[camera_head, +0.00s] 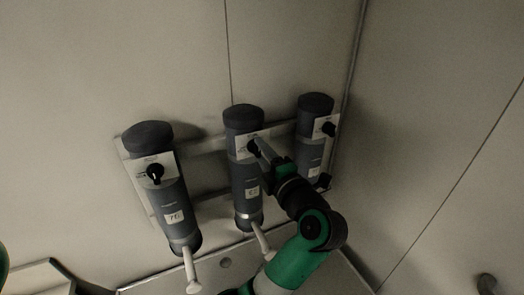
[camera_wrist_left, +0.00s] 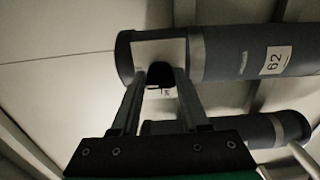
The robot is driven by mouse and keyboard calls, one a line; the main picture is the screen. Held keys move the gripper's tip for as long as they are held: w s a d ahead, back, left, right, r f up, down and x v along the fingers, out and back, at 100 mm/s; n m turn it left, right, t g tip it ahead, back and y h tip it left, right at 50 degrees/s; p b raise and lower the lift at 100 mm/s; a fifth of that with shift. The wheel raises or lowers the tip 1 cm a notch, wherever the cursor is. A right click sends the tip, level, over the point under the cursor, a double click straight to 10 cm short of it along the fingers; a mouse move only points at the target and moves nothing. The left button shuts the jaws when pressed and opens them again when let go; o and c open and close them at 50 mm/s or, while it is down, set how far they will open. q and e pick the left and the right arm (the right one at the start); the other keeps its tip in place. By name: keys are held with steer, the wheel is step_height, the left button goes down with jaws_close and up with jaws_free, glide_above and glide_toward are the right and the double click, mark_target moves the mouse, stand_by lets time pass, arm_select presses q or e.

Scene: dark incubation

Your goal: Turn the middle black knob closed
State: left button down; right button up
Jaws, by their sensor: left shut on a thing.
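Three dark grey cylinders hang on a wall rack, each with a black knob on a white plate. The middle black knob is mostly hidden by my gripper in the head view; it shows in the left wrist view (camera_wrist_left: 162,76). It sits on the middle cylinder (camera_head: 246,182), which also shows in the wrist view (camera_wrist_left: 228,52) with a label that reads 62. My left gripper (camera_head: 256,148) is shut on this knob, one finger on each side, as the wrist view (camera_wrist_left: 162,72) shows. My right gripper is not in view.
The left cylinder (camera_head: 165,198) has its own black knob (camera_head: 155,172), and the right cylinder (camera_head: 312,148) has another (camera_head: 328,129) close to the wall corner. White handles (camera_head: 189,268) stick out below the left and middle cylinders. The wall above is bare.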

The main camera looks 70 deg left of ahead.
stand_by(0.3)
arm_select(q)
steer(key=shift+c, duration=2)
jaws_free()
steer(key=d+b, duration=0.3)
steer(key=d, duration=0.8)
steer(key=shift+d, duration=0.3)
steer(key=shift+w, duration=0.1)
